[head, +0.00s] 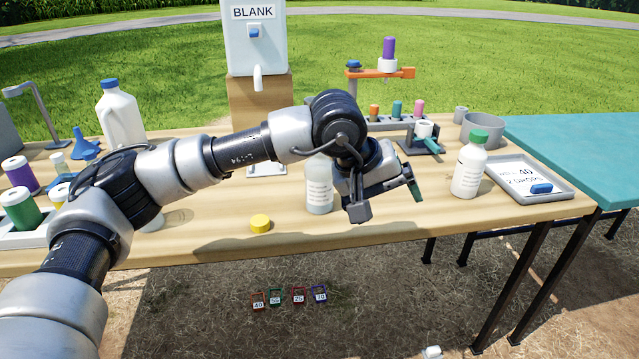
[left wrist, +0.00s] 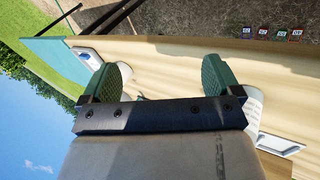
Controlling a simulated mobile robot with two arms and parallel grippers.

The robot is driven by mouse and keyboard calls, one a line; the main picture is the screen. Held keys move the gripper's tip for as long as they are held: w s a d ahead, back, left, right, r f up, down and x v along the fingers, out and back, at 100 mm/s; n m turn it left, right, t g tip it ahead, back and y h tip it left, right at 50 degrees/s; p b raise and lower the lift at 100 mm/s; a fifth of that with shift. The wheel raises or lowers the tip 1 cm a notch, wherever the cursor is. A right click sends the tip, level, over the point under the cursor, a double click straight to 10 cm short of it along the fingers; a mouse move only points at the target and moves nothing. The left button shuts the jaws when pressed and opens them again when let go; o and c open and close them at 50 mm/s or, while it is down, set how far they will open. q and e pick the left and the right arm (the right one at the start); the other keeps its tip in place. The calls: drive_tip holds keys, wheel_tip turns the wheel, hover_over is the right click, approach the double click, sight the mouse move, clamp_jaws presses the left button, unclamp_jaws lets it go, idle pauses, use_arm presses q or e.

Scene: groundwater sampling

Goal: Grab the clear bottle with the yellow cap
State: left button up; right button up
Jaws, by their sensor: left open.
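A pale translucent bottle (head: 319,190) with a printed label stands upright on the wooden table, just left of my left gripper. My arm hides its top, so I cannot tell whether it has a cap. A yellow cap (head: 260,223) lies by itself near the table's front edge. My left gripper (head: 388,193) is open, its green-padded fingers apart with nothing held. The left wrist view shows the gripper (left wrist: 160,82) too, with a labelled bottle (left wrist: 253,108) partly behind the right finger. My right gripper is not in view.
A white bottle with a green cap (head: 470,168) stands to the right, beside a grey tray (head: 569,194). A white jug (head: 121,122) and jars in a rack (head: 22,239) are at left. The BLANK dispenser (head: 254,45) stands behind my arm. Front middle table is mostly clear.

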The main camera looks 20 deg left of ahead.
sight(319, 159)
use_arm(q)
drive_tip(key=w+a+r+t+y, duration=0.1)
drive_tip(key=w+a+r+y, duration=0.1)
drive_tip(key=a+r+y, duration=0.35)
drive_tip(key=w+a+r+t+y, duration=0.1)
drive_tip(key=a+r+y, duration=0.1)
drive_tip(key=a, duration=0.6)
drive_tip(key=b+x, duration=0.1)
drive_tip(key=x, duration=0.4)
drive_tip(key=shift+h, duration=0.25)
drive_tip(key=x, duration=0.1)
drive_tip(key=b+x, duration=0.1)
drive_tip(key=x, duration=0.3)
drive_tip(key=shift+w+d+r+b, duration=0.1)
drive_tip(key=shift+w+d+b, duration=0.05)
drive_tip(key=shift+d+b, duration=0.2)
drive_tip(key=shift+w+a+f, duration=0.1)
drive_tip(key=shift+w+f, duration=0.15)
drive_tip(key=shift+f, duration=0.15)
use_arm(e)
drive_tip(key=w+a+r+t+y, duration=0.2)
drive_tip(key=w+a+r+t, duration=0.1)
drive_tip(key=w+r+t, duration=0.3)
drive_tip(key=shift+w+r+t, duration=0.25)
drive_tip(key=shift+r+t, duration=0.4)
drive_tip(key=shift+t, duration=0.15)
use_arm(q)
drive_tip(key=shift+c, duration=0.2)
drive_tip(key=c, duration=1)
drive_tip(key=shift+r, duration=0.15)
